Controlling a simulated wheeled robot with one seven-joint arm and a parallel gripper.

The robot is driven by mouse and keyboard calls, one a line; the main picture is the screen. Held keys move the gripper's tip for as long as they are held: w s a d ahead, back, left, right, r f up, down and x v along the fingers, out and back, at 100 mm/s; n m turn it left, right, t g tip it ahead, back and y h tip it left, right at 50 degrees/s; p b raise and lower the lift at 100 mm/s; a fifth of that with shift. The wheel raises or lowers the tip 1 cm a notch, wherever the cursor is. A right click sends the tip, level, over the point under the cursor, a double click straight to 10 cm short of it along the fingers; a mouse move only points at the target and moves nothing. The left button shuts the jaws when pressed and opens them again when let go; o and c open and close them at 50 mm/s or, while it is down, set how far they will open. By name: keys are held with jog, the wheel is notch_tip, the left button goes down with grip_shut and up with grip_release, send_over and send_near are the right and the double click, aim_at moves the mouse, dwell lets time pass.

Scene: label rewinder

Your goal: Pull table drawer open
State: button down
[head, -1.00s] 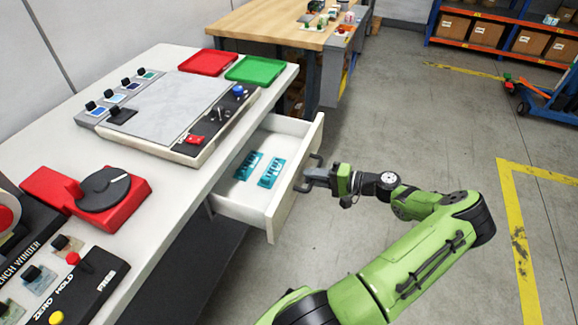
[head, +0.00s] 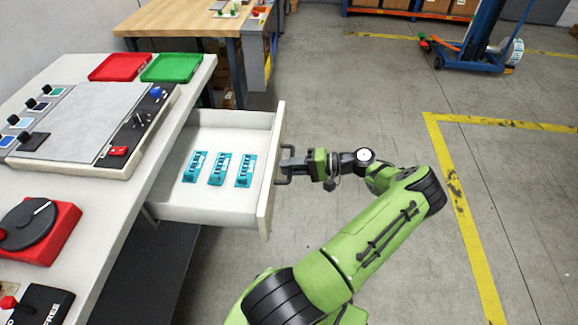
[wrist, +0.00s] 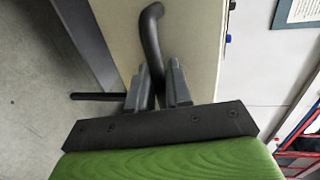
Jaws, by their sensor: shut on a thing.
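The white table drawer (head: 203,213) stands well out from under the white table (head: 135,205) in the head view. Three teal packets (head: 218,169) lie on its floor. A dark bar handle (head: 283,180) is on the drawer's front panel (head: 271,170). My gripper (head: 289,166) is at the outer face of the front panel, shut on the handle. In the wrist view the two grey fingers (wrist: 160,88) sit on either side of the dark curved handle (wrist: 152,38), with the pale drawer front behind them.
A red tray (head: 120,67) and a green tray (head: 171,67) sit on the table's far end. A wooden workbench (head: 195,22) stands behind. The grey floor (head: 350,120) right of the drawer is clear, with yellow marking lines (head: 460,195) farther right.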

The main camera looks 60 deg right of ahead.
jog(key=c, duration=1.2)
grip_release()
jog(key=p+v, duration=0.1)
jog(key=v, duration=1.4)
jog(key=shift+s, duration=0.35)
